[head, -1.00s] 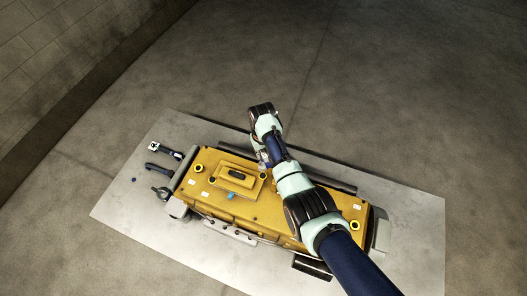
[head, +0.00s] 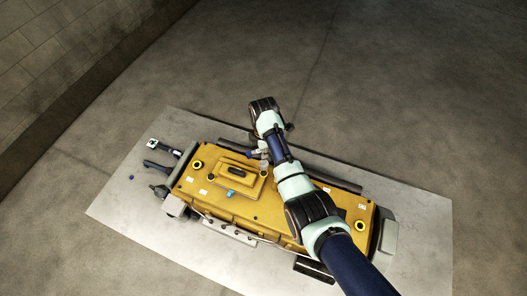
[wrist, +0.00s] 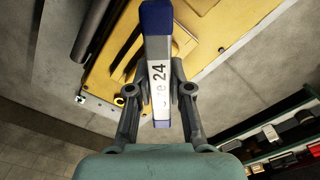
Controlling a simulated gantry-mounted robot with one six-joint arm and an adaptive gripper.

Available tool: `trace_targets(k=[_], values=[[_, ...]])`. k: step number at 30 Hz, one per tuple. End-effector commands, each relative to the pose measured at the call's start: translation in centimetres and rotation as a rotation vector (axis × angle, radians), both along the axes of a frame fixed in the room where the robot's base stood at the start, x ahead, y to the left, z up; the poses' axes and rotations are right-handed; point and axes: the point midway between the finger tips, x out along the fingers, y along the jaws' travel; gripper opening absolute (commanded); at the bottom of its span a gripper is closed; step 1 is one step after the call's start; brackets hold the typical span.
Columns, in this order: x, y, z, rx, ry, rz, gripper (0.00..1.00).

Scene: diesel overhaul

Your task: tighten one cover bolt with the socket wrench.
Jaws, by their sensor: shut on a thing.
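My gripper (wrist: 158,92) is shut on the socket wrench (wrist: 160,65), a grey bar with dark blue ends and "24" on its side. In the head view my gripper (head: 259,153) is by the far long edge of the yellow engine (head: 290,207), close to the raised cover (head: 212,178). The wrist view shows the yellow engine top (wrist: 122,35) beyond the wrench. The wrench hides part of it. I cannot tell whether the wrench touches a cover bolt.
The engine lies on a pale grey sheet (head: 120,207) on the concrete floor. Hand tools (head: 160,168) lie on the sheet to its left. A dark bar (head: 335,182) runs along the far side. A shelf with bins (wrist: 285,135) shows at right in the wrist view.

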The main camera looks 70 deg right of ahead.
Motion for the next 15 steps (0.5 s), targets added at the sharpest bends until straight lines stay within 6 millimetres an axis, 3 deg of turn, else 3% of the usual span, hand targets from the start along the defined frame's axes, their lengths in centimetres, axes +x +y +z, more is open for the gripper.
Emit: trace_targets(k=[5, 7, 15], values=[[0.0, 0.0, -1.2, -0.002, -0.002, 0.381, 0.0], [0.0, 0.0, -0.4, 0.0, 0.0, 0.535, 0.0], [0.0, 0.0, -1.5, 0.0, 0.0, 1.108, 0.0]])
